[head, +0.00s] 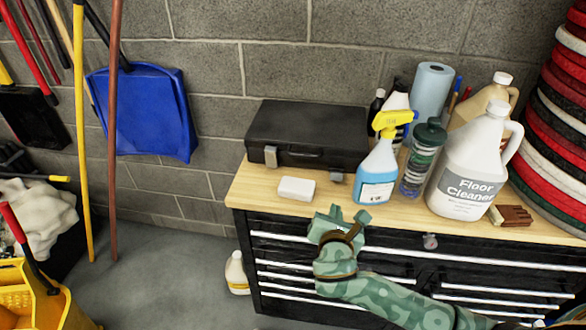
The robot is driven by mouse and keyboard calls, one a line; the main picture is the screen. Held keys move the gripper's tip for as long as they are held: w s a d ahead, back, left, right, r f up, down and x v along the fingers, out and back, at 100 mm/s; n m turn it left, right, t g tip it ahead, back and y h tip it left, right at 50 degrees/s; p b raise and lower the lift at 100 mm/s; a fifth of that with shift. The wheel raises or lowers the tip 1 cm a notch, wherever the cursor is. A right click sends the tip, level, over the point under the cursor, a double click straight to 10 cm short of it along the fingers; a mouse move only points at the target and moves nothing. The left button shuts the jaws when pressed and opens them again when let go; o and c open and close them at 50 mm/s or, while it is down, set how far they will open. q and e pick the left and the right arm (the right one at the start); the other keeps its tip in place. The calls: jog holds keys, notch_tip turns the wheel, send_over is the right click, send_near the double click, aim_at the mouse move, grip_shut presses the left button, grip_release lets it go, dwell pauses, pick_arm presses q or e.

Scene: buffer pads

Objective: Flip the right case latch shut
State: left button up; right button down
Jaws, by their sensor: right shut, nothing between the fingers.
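A black case (308,128) lies closed on the wooden top of a tool cabinet, its front towards me. Its left latch (270,156) is a grey tab on the front face. A small grey part at the lower right of the front (336,177) looks like the right latch; it is too small to tell how it is set. My right gripper (347,214), patterned green, is shut and empty at the worktop's front edge, below and in front of the right latch, apart from the case. My left gripper is not in view.
A white block (296,189) lies before the case. A blue spray bottle (376,165) stands close to its right end, with a green-lidded jar (421,160) and a floor cleaner jug (470,165) further right. Bare wooden worktop (255,190) shows at the left.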

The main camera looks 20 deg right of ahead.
aim_at(335, 198)
jog(key=w+d+n+b, duration=0.1)
jog(key=w, duration=0.1)
jog(key=w+d+f+n, duration=0.1)
jog(key=w+d, duration=0.1)
jog(key=w, duration=0.1)
jog(key=w+d+f+n+b, duration=0.1)
jog(key=w+d, duration=0.1)
jog(key=w, duration=0.1)
jog(key=shift+w+f+h+b, duration=0.25)
jog(key=shift+h+b, duration=0.05)
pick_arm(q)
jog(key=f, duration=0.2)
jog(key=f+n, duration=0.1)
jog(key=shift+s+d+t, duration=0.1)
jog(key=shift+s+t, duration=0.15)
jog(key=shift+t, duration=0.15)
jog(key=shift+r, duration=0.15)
pick_arm(e)
jog(key=shift+r, duration=0.1)
